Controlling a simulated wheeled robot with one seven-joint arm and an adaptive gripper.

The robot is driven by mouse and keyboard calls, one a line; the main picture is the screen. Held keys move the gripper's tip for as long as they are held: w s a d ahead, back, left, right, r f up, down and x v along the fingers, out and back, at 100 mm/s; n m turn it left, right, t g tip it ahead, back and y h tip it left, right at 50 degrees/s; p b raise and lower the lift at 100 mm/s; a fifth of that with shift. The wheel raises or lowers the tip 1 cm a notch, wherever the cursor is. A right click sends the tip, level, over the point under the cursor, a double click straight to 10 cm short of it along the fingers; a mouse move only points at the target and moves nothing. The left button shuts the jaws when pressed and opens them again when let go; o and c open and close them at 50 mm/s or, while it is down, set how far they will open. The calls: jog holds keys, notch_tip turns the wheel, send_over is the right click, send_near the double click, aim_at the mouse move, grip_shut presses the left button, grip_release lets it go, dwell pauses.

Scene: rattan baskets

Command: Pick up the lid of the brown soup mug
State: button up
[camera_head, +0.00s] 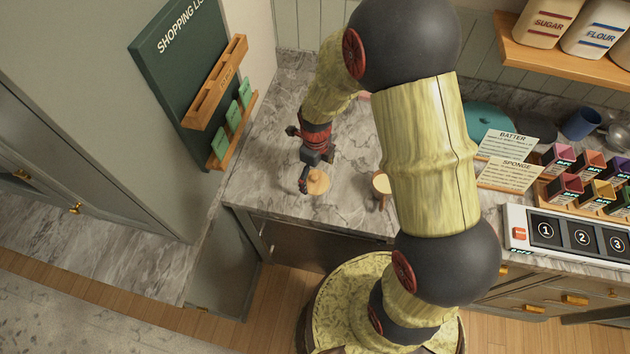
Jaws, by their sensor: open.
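A small round tan lid-like piece with a raised knob (318,184) is on the marble counter, just below my gripper in the picture. I cannot tell whether it rests on a mug or on the counter. My gripper (316,171) is open and points down close over this piece, one dark finger at its left edge. Touching or apart cannot be told. A brown mug-like vessel with a pale round top (381,184) stands to the right, partly hidden by my arm. Which of the two is the brown soup mug is not clear.
The marble counter (265,180) is clear left of my gripper. A green shopping-list board (175,75) stands at the left. A teal round item (488,118), cards, coloured boxes and a numbered panel (580,235) lie to the right. A shelf with jars is above.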

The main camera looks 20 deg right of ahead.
aim_at(318, 182)
notch_tip(318, 182, down, 2)
jog(key=shift+f, duration=0.15)
jog(key=c, duration=0.3)
jog(key=c, duration=0.8)
jog(key=shift+s+f, duration=0.1)
jog(key=shift+s, duration=0.1)
jog(key=c, duration=0.6)
